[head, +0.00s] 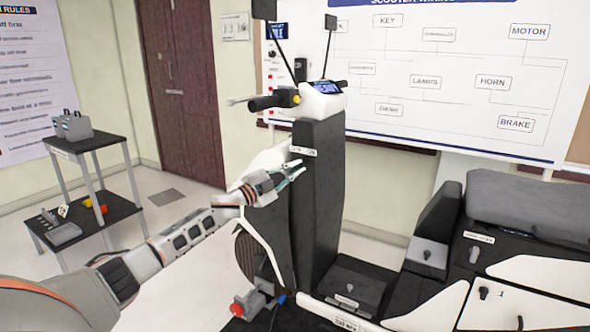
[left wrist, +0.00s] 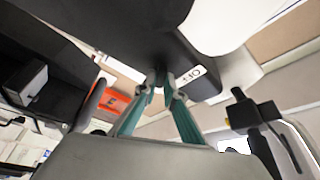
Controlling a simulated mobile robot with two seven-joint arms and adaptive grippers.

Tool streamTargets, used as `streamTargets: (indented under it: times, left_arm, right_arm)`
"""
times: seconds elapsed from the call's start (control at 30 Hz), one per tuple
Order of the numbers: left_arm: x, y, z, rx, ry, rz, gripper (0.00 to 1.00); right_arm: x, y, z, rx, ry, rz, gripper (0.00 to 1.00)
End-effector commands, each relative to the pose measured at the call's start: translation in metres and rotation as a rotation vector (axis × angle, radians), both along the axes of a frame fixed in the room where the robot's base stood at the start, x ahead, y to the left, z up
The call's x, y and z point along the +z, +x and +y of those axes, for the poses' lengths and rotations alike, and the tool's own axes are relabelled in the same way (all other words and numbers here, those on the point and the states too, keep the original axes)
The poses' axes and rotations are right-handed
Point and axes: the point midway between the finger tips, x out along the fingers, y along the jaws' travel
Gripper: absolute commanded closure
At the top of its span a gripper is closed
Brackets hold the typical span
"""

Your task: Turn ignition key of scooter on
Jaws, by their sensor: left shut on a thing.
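The scooter's dark front column (head: 318,195) stands upright in the middle of the head view. My left gripper (head: 294,171) is at the column's upper left side, just below a small white label (head: 303,151). In the left wrist view, my left gripper's (left wrist: 160,82) teal fingers come together at the dark panel, beside the white label (left wrist: 191,77). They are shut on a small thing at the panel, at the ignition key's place. The key itself is mostly hidden between the fingertips, so its turn angle cannot be told. My right gripper is in neither view.
The handlebar (head: 274,102) and display (head: 327,87) are above my left gripper. The scooter's seat (head: 530,205) and body are at the right. A two-tier side table (head: 90,142) stands at the left. A wiring board (head: 450,70) hangs behind.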

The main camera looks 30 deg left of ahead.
Motion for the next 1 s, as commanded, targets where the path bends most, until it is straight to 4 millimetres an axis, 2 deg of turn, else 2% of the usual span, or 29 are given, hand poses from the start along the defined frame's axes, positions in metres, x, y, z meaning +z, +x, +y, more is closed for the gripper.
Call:
streamTargets:
  times: [0.13,0.17,0.2,0.67,1.0]
  left_arm:
    - [-0.001,0.0,-0.001,0.0,0.003,0.0,1.0]
    - [-0.001,0.0,-0.001,0.0,0.002,0.0,0.83]
    - [-0.001,0.0,-0.001,0.0,0.002,0.0,0.74]
    - [-0.002,-0.005,0.002,0.001,0.001,0.001,0.74]
    - [-0.011,-0.048,0.014,0.0,0.003,0.002,0.74]
  right_arm:
    - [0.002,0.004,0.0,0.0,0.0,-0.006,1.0]
    - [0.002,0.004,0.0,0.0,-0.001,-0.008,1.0]
    - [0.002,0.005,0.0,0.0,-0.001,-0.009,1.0]
    - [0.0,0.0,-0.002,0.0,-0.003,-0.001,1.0]
    - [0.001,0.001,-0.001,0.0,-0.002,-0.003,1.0]
